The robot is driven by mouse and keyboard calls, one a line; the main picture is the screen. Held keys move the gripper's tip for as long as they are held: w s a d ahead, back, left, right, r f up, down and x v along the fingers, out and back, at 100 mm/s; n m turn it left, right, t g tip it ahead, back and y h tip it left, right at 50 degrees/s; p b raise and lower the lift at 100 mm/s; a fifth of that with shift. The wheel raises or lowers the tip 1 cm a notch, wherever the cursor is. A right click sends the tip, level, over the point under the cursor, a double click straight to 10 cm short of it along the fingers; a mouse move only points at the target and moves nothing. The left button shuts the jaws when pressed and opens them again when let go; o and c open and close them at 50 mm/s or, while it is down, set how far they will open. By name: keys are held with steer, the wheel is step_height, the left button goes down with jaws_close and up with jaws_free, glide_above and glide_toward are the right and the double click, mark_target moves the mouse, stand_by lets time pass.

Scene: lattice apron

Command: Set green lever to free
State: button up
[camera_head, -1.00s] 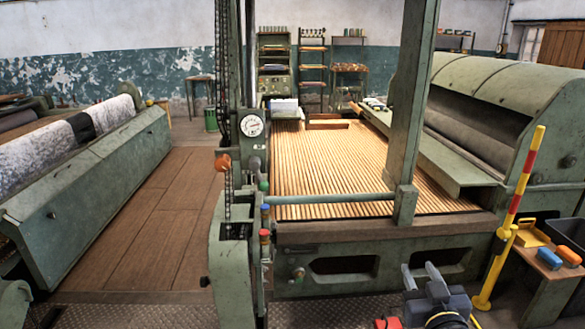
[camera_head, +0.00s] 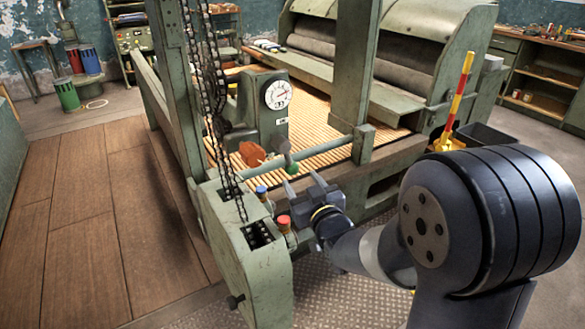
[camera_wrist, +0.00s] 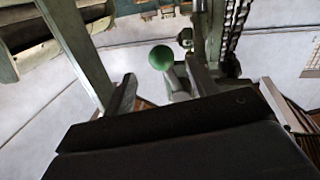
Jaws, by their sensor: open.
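The green lever's round knob (camera_head: 292,168) shows on the machine beside the chains, below the gauge. In the wrist view the green knob (camera_wrist: 161,57) is a ball between the two finger lines, nearer the left finger. In the wrist view the fingers (camera_wrist: 198,82) stand wide apart; contact with the knob is not visible.
A blue-knobbed lever (camera_head: 261,191) and a red-knobbed lever (camera_head: 284,221) stand close to my gripper's left. An orange-brown handle (camera_head: 252,153), a gauge (camera_head: 278,95), a horizontal rail (camera_head: 320,149) and hanging chains (camera_head: 208,90) are close by.

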mark_target(295, 173)
steer(key=x, duration=0.6)
steer(key=shift+w+a+p, duration=0.25)
steer(key=shift+p, duration=0.1)
steer(key=shift+c, duration=0.4)
jaws_close()
